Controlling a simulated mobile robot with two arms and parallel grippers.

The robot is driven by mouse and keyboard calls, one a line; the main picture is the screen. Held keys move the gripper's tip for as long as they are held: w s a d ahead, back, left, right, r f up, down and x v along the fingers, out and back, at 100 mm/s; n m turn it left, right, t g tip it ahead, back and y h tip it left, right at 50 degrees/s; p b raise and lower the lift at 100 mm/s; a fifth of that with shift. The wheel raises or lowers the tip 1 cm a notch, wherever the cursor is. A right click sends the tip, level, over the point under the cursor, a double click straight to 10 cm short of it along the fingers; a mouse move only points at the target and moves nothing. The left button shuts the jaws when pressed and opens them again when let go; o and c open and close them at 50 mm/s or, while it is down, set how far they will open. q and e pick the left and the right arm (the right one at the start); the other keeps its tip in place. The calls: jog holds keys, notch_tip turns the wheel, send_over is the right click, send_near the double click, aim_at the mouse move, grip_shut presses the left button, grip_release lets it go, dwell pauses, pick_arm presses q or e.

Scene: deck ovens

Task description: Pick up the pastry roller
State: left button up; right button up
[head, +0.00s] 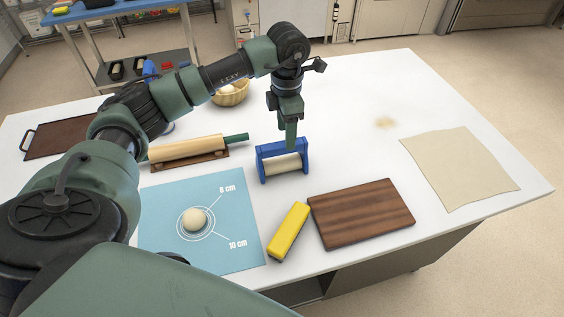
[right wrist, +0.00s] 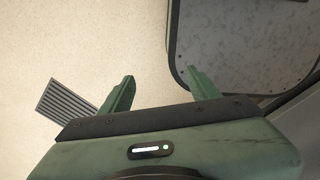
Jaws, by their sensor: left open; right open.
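The pastry roller (head: 284,167), a pale cylinder in a blue frame, stands on the white table in the head view. My left gripper (head: 291,143) points down at the top of its blue frame from behind. The fingers overlap the frame's upper bar in the picture, and I cannot tell whether they touch it. The left gripper is open, its fingers seen nearly edge-on. In the right wrist view my right gripper (right wrist: 160,78) is open and empty, with floor behind its fingers.
A rolling pin (head: 188,148) lies on a wooden rest to the left. A blue mat (head: 160,237) with a dough ball (head: 195,219), a yellow block (head: 289,231) and a wooden board (head: 361,213) are in front. A dough sheet (head: 459,168) lies right; a basket (head: 231,96) stands behind.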

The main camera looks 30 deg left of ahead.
aim_at(282, 153)
pick_arm(q)
jog(key=shift+f, duration=0.6)
jog(key=shift+a+f+p, duration=0.1)
jog(key=shift+f+p, duration=0.3)
jog(key=shift+f, duration=0.3)
jog(key=f+p, duration=0.2)
jog(key=f, duration=0.1)
jog(key=f+p, duration=0.1)
jog(key=f, duration=0.1)
jog(key=shift+s+a+f, duration=0.1)
jog(key=shift+s+a, duration=0.25)
jog(key=shift+a, duration=0.05)
jog(key=shift+f, duration=0.4)
jog(key=c, duration=1.2)
jog(key=shift+w, duration=0.1)
pick_arm(e)
jog(key=r, duration=0.1)
jog(key=w+r, duration=0.1)
jog(key=r, duration=0.1)
jog(key=shift+w+a, duration=0.15)
jog(key=shift+a, duration=0.15)
